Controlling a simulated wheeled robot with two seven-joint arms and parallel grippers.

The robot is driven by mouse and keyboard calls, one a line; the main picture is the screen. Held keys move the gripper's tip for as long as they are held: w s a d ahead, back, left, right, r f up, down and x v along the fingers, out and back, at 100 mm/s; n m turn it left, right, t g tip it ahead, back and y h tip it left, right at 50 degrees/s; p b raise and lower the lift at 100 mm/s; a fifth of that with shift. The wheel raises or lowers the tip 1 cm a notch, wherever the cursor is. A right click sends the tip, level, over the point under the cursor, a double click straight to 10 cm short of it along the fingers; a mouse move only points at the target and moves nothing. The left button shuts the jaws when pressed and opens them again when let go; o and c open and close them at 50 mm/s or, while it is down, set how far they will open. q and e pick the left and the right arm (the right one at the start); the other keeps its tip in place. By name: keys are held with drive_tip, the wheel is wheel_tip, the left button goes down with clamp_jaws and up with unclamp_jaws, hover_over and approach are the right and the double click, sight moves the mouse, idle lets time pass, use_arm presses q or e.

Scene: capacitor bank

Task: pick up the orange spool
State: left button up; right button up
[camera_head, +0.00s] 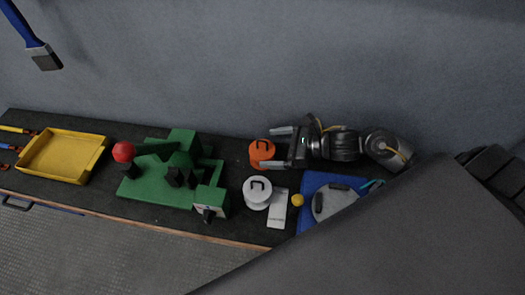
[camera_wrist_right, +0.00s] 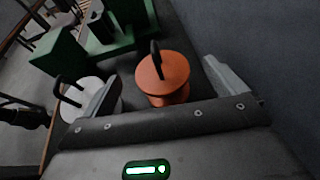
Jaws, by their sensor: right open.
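The orange spool (camera_head: 261,151) stands upright on the dark bench, with a black hook on its top. My right gripper (camera_head: 277,147) is open and comes in from the right, its two fingers pointing left on either side of the spool's right edge. In the right wrist view the orange spool (camera_wrist_right: 163,76) sits between the open fingers of the gripper (camera_wrist_right: 165,85), close in front of the palm. I cannot tell whether a finger touches it. My left gripper does not show.
A white spool (camera_head: 257,192) with a black hook stands just in front of the orange one, beside a white block (camera_head: 278,208). A green fixture (camera_head: 160,185) with a red knob stands left, then a yellow tray (camera_head: 62,157). A blue mat (camera_head: 312,187) lies right.

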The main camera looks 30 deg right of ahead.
drive_tip(key=shift+x, duration=1.2)
drive_tip(key=shift+c, duration=0.9)
drive_tip(key=c, duration=0.9)
drive_tip(key=shift+r, duration=0.15)
drive_tip(key=shift+r, duration=0.35)
wheel_tip(320, 180, up, 9)
drive_tip(key=shift+r+b, duration=0.1)
drive_tip(key=shift+b, duration=0.7)
